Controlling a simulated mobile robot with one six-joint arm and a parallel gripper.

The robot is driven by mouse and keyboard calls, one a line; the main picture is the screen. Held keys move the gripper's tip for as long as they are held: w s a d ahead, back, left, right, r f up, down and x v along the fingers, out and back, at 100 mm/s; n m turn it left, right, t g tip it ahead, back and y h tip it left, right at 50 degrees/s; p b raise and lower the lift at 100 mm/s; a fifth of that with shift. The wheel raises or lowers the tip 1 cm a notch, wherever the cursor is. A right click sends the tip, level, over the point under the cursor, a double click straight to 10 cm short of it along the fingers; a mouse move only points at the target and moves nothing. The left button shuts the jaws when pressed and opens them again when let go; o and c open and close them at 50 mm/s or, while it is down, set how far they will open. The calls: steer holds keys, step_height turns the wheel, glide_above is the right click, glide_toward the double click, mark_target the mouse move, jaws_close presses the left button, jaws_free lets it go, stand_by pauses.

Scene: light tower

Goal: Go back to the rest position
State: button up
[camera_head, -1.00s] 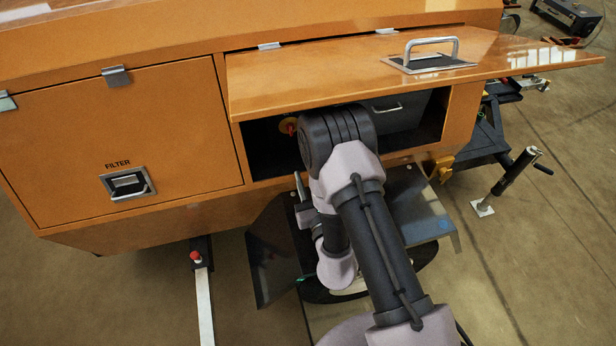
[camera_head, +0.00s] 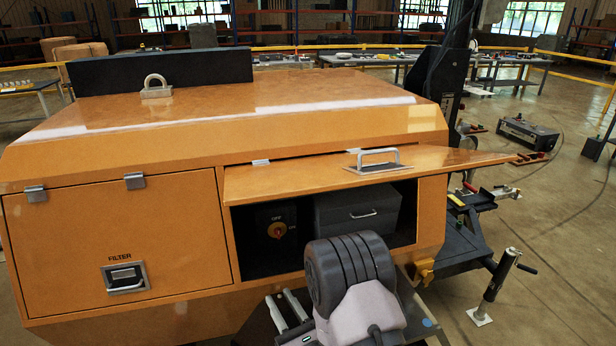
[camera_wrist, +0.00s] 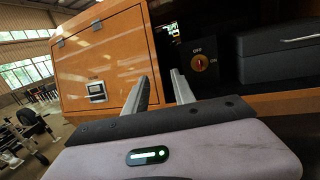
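My gripper (camera_head: 279,294) is in front of the orange light tower cabinet, just below the open compartment. In the wrist view my gripper (camera_wrist: 159,75) has its two fingers apart with nothing between them. The rotary switch (camera_head: 277,230), red on yellow with OFF and ON labels, is inside the compartment at left. It also shows in the wrist view (camera_wrist: 200,63), beyond the fingers and clear of them. My arm's dark joint stands before the compartment's lower edge.
The compartment's door (camera_head: 320,175) is raised and sticks out above my arm. A grey box (camera_head: 358,212) sits in the compartment. The closed FILTER door (camera_head: 120,250) is at left. A jack post (camera_head: 497,285) stands at right, with open floor beyond.

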steer(key=s+a+r+n+g+y, duration=0.3)
steer(key=a+r+n+g+y, duration=0.1)
steer(key=r, duration=0.3)
steer(key=s+a+r+n+g+y, duration=0.3)
steer(key=a+r+n+y, duration=0.15)
steer(key=r, duration=0.25)
steer(key=s+r+n+g, duration=0.3)
steer(key=s+n+g, duration=0.2)
steer(key=s, duration=0.2)
steer(key=s+r+n+g, duration=0.4)
steer(key=s+n+g, duration=0.1)
steer(key=s, duration=0.1)
steer(key=s+d+f+n+h, duration=0.4)
steer(key=s+d+n+h, duration=0.2)
steer(key=s+d+h, duration=0.25)
steer(key=w+d+r+n+t+h, duration=0.1)
steer(key=d+t+h, duration=0.5)
steer(key=d, duration=1)
steer(key=shift+w+d+r+h, duration=0.15)
steer(key=shift+w+r+h, duration=0.05)
steer(key=shift+w+h, duration=0.6)
